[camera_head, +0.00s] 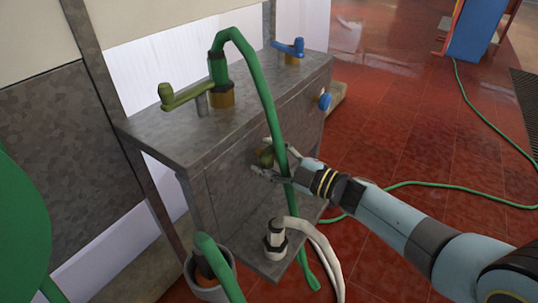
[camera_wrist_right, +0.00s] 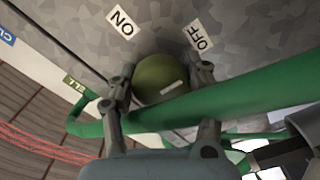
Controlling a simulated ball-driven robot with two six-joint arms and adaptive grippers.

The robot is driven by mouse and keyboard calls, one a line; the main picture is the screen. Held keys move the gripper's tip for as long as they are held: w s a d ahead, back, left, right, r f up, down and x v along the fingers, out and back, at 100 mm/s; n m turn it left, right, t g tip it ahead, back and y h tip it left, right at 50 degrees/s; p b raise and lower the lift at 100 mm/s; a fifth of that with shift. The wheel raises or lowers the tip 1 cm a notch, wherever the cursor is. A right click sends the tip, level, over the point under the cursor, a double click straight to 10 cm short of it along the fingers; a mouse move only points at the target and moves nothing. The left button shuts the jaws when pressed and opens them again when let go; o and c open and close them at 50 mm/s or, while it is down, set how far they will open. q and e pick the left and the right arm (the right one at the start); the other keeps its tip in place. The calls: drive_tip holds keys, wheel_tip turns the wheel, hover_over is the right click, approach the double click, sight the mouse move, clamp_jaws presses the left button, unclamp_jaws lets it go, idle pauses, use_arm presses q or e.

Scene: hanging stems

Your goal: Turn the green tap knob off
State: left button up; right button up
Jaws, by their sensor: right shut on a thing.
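The green tap knob (camera_wrist_right: 160,72) is round, with a short white mark on its lower right part in the right wrist view. It sits on the front face of the grey metal cabinet (camera_head: 225,180). In the head view the green knob (camera_head: 265,157) is partly covered. My right gripper (camera_head: 262,160) is shut on it, one finger on each side, also in the wrist view (camera_wrist_right: 160,88). My left gripper is out of view.
A green hose (camera_head: 268,100) hangs across the gripper, crossing between the wrist camera and the knob. A blue knob (camera_head: 325,101) is farther right on the cabinet. Green (camera_head: 180,95) and blue (camera_head: 289,48) levers stand on top. A white hose (camera_head: 318,235) hangs below.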

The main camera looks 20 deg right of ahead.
drive_tip(key=shift+f, duration=0.1)
idle(0.3)
drive_tip(key=o, duration=1.2)
drive_tip(key=v, duration=1.2)
drive_tip(key=shift+d, duration=0.1)
